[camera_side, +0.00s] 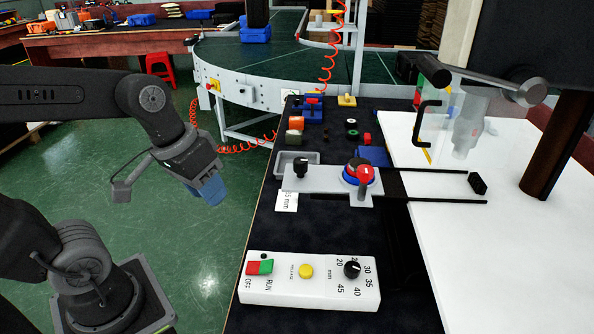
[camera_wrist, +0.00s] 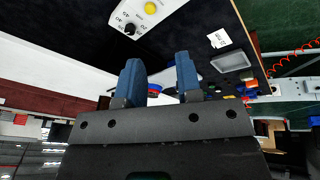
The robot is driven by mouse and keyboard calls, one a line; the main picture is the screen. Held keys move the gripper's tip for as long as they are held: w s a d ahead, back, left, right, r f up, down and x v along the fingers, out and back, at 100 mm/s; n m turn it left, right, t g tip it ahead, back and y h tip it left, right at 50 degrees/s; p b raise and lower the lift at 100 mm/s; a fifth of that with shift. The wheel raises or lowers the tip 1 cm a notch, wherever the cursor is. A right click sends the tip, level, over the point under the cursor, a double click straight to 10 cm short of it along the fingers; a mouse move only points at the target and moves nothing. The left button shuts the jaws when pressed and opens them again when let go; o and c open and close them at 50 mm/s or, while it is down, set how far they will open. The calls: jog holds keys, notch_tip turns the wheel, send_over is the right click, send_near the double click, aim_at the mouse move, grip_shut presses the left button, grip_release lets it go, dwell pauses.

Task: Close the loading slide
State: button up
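The loading slide (camera_side: 325,181) is a light grey plate with a black knob (camera_side: 301,168) at its left end. It lies left of two dark rails (camera_side: 440,171) that run right to a black block (camera_side: 478,183). A round blue and red part (camera_side: 359,174) sits on the plate's right end. My gripper (camera_side: 212,194), with blue fingers, hangs over the green floor, left of the table and well apart from the knob. In the wrist view its two fingers (camera_wrist: 159,78) stand apart with nothing clearly held.
A white control box (camera_side: 310,279) with switches and a dial stands at the table's front. A grey tray (camera_side: 297,160) and several small coloured parts lie behind the slide. A clear guard (camera_side: 455,120) with a black handle stands at right. The curved conveyor (camera_side: 285,70) is behind.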

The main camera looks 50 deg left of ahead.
jog(key=w+f+n+g+h, duration=0.1)
jog(key=n, duration=0.1)
jog(key=w+a+f+n+g+h, duration=0.1)
jog(key=n+h, duration=0.1)
jog(key=w+f+n+g+h, duration=0.1)
jog(key=w+n, duration=0.1)
jog(key=shift+a+f+h, duration=0.25)
jog(key=shift+a+h, duration=0.05)
jog(key=shift+h, duration=0.1)
jog(key=c, duration=0.4)
jog(key=w+a+n+h, duration=0.1)
jog(key=n+h, duration=0.1)
jog(key=w+a+f+n+t+h, duration=0.1)
jog(key=w+a+n, duration=0.1)
jog(key=w+a+f+n+h, duration=0.1)
jog(key=w+a+n+h, duration=0.1)
jog(key=shift+w+f+n+h, duration=0.1)
jog(key=shift+f+n+h, duration=0.15)
jog(key=shift+n+h, duration=0.05)
grip_shut()
jog(key=w+a+f+n+t+h, duration=0.1)
jog(key=w+a+f+n+t, duration=0.15)
jog(key=a+n+t, duration=0.45)
jog(key=w+a+f+n+t, duration=0.1)
jog(key=a+f+n+t, duration=0.35)
jog(key=a, duration=0.35)
jog(key=x, duration=1.3)
jog(key=shift+w+d+r+n, duration=0.15)
jog(key=shift+d+r+n, duration=0.1)
jog(key=shift+d+n, duration=0.15)
